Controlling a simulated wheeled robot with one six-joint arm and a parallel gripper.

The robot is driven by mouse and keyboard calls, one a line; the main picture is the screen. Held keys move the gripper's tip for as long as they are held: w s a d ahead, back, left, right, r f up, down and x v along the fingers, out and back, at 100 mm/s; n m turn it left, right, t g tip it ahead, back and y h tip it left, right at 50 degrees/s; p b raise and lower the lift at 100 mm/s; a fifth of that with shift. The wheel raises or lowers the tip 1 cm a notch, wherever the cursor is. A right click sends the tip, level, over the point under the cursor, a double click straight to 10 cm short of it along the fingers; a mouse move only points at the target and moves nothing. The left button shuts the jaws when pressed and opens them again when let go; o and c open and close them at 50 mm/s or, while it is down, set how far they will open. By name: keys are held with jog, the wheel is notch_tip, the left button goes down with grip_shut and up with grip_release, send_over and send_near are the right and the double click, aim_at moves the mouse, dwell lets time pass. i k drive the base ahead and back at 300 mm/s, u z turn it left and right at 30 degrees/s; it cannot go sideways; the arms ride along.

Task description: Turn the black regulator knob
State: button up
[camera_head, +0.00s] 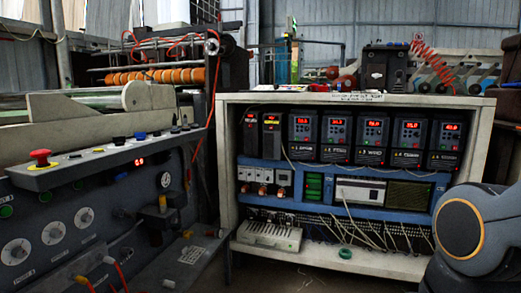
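A control console fills the left side, with a sloped top panel and a dark front face. Several pale round dials (53,232) are on the front face. A small round gauge (165,180) is further right on it, near a yellow-topped fitting (162,202). I cannot tell which black knob is the regulator knob. My gripper is not in view; only a rounded grey link of my arm shows at the lower right.
A red mushroom button (41,157) stands on the console's near edge. A white cabinet (228,170) with several lit drive units (372,138) and loose cables stands at centre right. Red hoses (121,272) hang at the lower left. Some bare floor shows below the cabinet.

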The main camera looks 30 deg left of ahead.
aim_at(165, 155)
jog(key=u, duration=0.35)
jog(key=i, duration=0.9)
jog(key=u, duration=1.35)
jog(key=i, duration=0.65)
jog(key=u, duration=0.65)
